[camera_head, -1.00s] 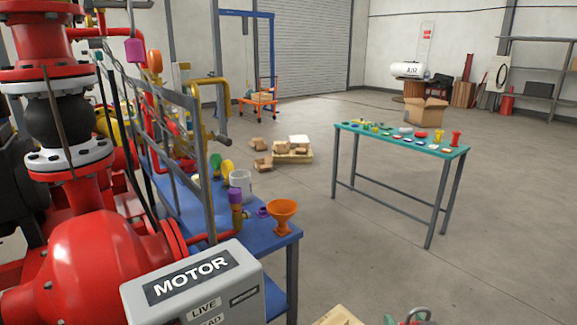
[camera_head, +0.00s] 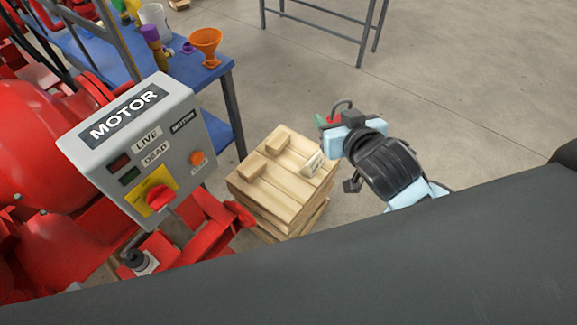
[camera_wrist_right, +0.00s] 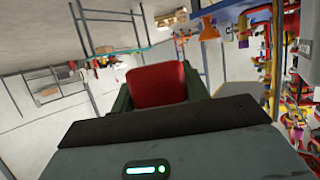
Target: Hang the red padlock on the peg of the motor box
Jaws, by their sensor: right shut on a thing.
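The grey motor box (camera_head: 185,112) stands at the left in the head view, with LIVE and DEAD labels, an orange button and a red switch handle (camera_head: 158,197) on a yellow plate. I cannot clearly make out its peg. My right gripper (camera_head: 338,128) is shut on the red padlock, to the right of the box and apart from it. The padlock's grey shackle (camera_head: 342,104) sticks up past the fingers; they hide most of its body. In the right wrist view the red padlock body (camera_wrist_right: 158,85) sits between the dark fingers. My left gripper is not in view.
Red pipework (camera_head: 190,225) lies below the box. A blue bench (camera_head: 205,72) with an orange funnel (camera_head: 205,44) is behind.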

